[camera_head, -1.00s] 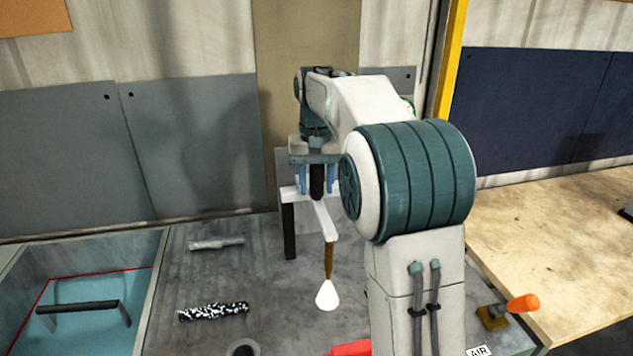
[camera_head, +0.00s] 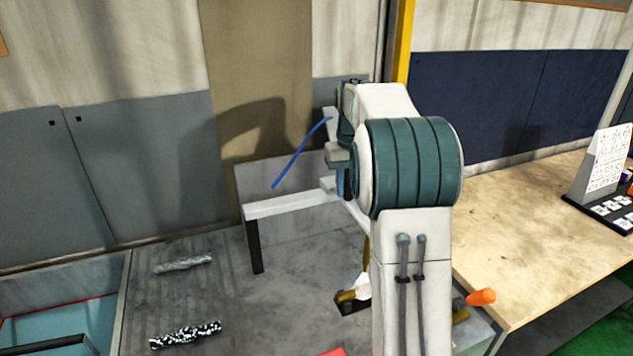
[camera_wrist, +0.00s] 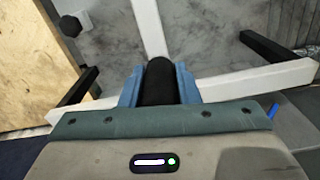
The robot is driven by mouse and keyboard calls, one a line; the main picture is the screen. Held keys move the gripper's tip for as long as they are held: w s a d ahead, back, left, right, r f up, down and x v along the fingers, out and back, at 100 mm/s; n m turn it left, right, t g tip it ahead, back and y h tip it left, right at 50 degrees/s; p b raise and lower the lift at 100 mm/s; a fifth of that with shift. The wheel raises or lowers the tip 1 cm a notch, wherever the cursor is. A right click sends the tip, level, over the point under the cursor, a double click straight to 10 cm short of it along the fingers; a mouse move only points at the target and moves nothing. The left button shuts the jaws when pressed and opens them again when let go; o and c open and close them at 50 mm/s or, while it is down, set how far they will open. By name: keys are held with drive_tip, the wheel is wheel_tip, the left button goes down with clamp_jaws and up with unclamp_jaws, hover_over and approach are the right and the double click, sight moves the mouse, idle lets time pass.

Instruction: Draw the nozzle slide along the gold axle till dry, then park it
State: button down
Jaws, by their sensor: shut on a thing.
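My gripper (camera_head: 345,184) is at the right part of the white rail (camera_head: 285,206). In the wrist view its blue fingers are shut on the black handle (camera_wrist: 160,84) of the nozzle slide. The slide's white arm (camera_wrist: 149,27) runs out from the handle. In the head view a brass-coloured nozzle tube (camera_head: 367,250) hangs below, partly hidden by my arm. A white cone of spray (camera_head: 359,286) shows at its lower end, beside or over the gold axle (camera_head: 346,296) in a dark holder. Most of the axle is hidden; whether it is wet cannot be told.
A silver axle (camera_head: 182,264) and a black-and-white speckled axle (camera_head: 186,335) lie on the grey table. A tank (camera_head: 60,318) stands at the left. An orange-handled valve (camera_head: 482,297) is at the right, by the wooden bench (camera_head: 550,220). A blue hose (camera_head: 301,154) hangs above the rail.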

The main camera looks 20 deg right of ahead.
drive_tip(key=w+d+p, duration=0.1)
drive_tip(key=d+p, duration=0.4)
drive_tip(key=d, duration=1)
drive_tip(key=shift+w, duration=0.15)
drive_tip(key=c, duration=1.1)
unclamp_jaws()
drive_tip(key=shift+r, duration=0.1)
wheel_tip(320, 180, up, 14)
drive_tip(key=shift+f, duration=0.15)
